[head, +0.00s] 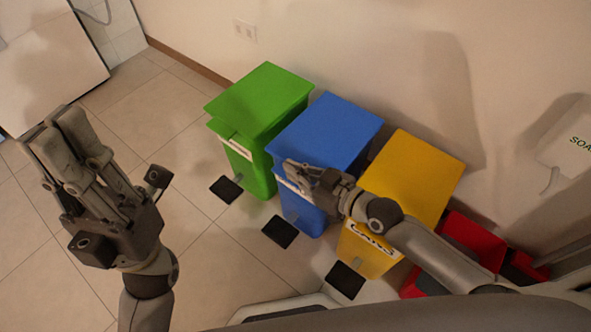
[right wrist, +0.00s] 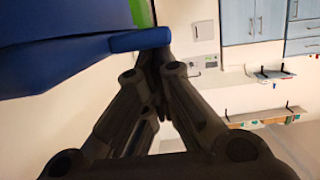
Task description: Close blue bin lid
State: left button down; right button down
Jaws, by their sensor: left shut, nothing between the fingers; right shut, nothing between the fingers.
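The blue bin (head: 303,212) stands between the green and yellow bins. Its blue lid (head: 335,128) lies over the top, looking nearly flat; whether a gap is left under it I cannot tell. My right gripper (head: 291,170) is shut and empty at the front edge of the lid, covering part of the front. In the right wrist view the blue lid (right wrist: 140,40) shows at the upper left, close to the shut fingertips; contact is unclear. My left gripper (head: 62,122) is shut and empty, raised at the left, well away from the bins.
A green bin (head: 250,165) stands left of the blue one, a yellow bin (head: 410,180) right of it. A red bin (head: 470,240) is further right, partly behind my right arm. Dark pedals lie in front on the tiled floor. A wall is close behind.

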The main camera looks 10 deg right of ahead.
notch_tip(320, 180, up, 10)
dwell(0.5)
